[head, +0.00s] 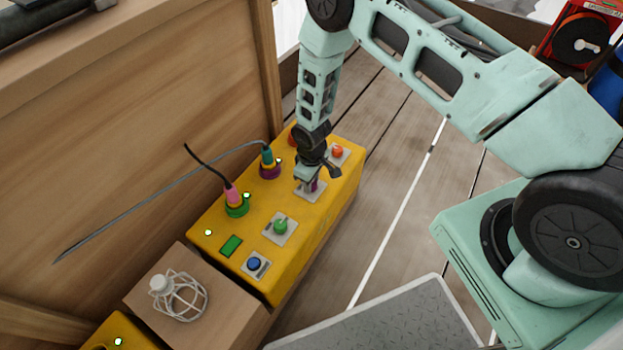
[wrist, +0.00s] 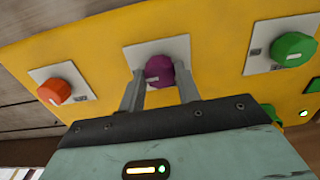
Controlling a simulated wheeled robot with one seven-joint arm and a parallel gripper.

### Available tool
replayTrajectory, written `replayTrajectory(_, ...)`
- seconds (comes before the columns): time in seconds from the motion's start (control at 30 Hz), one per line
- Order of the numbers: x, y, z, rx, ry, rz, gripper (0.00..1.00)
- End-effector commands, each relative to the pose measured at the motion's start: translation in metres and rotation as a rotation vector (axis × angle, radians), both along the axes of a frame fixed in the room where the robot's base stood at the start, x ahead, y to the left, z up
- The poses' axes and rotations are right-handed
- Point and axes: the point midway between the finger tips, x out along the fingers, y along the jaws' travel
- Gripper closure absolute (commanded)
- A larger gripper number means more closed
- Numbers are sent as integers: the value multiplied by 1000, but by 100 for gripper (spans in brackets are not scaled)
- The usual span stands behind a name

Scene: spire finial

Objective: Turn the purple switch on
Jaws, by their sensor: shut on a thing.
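The purple switch (wrist: 159,70) is a round knob with a pale mark on a light square plate (wrist: 150,50), set in the top of a yellow box. In the wrist view my gripper (wrist: 160,85) has one finger on each side of the knob and is shut on it. In the head view my gripper (head: 314,180) reaches down to the box, and only a bit of the purple switch (head: 316,186) shows beside it. The knob's exact turn angle is hard to read.
A caged lamp (head: 180,295) lies on a wooden block in front. A wooden wall (head: 130,120) stands at left.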

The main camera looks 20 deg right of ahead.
Motion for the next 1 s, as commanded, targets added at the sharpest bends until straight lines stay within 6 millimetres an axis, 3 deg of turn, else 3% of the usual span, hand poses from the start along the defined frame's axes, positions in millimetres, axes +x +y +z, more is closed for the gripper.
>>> replayTrajectory(0.63,0,1,0,1,-1,-46,90)
replayTrajectory(0.67,0,1,0,1,-1,-46,59)
replayTrajectory(0.7,0,0,0,1,-1,-46,48)
replayTrajectory(1.0,0,0,1,1,-1,-45,45)
